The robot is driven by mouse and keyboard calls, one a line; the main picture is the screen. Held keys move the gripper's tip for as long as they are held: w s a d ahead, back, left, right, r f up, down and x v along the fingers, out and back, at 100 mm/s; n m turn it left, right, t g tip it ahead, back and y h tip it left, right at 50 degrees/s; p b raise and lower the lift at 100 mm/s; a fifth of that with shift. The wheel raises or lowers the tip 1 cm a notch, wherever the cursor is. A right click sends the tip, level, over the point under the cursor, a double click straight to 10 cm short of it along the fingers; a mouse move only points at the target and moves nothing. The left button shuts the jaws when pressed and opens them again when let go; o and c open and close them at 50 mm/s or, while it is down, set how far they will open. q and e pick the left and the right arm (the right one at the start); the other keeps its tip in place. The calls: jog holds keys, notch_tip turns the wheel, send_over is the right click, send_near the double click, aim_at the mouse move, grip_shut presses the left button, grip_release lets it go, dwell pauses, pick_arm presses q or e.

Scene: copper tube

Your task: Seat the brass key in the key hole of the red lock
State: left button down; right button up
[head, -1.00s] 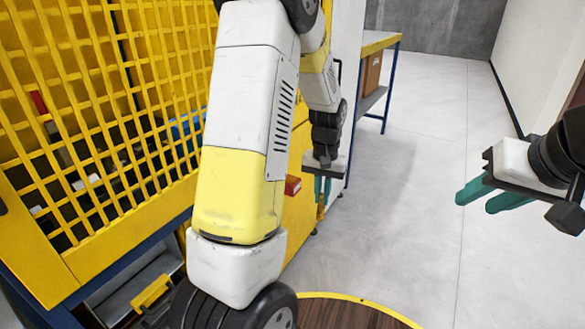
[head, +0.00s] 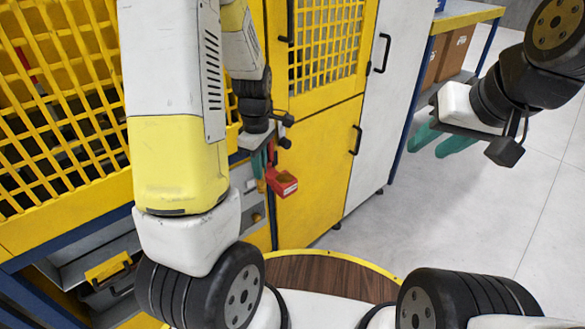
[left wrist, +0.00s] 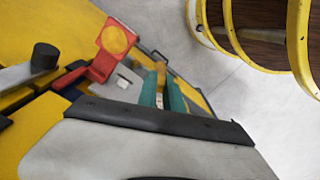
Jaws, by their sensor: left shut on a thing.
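The red lock (head: 283,186) sticks out at the front of the yellow cabinet. In the left wrist view a red part with a round orange face (left wrist: 116,40), likely the same lock, is up and left of the fingertips. My left gripper (head: 264,168) is just left of and slightly above the lock in the head view. Its teal fingers are shut on the brass key (left wrist: 161,72), which shows as a small yellowish piece at the tips. The key hole cannot be made out. My right gripper (head: 441,141) is off to the right, fingers apart and empty.
The yellow cabinet (head: 318,185) with mesh panels and black handles stands behind the lock. A grey drawer (head: 100,265) is at the lower left. A workbench (head: 462,18) with cardboard boxes is at the back. The grey floor at the right is clear.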

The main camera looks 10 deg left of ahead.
pick_arm(q)
jog(key=s+a+n, duration=0.2)
jog(key=s+n, duration=0.1)
jog(key=n, duration=1)
send_near(276, 178)
jog(key=d, duration=0.2)
jog(key=shift+w+d+f, duration=0.1)
jog(key=shift+f, duration=0.95)
jog(key=shift+w+d+f, duration=0.1)
jog(key=shift+f, duration=0.95)
jog(key=shift+f, duration=0.15)
jog(key=c, duration=1.5)
grip_release()
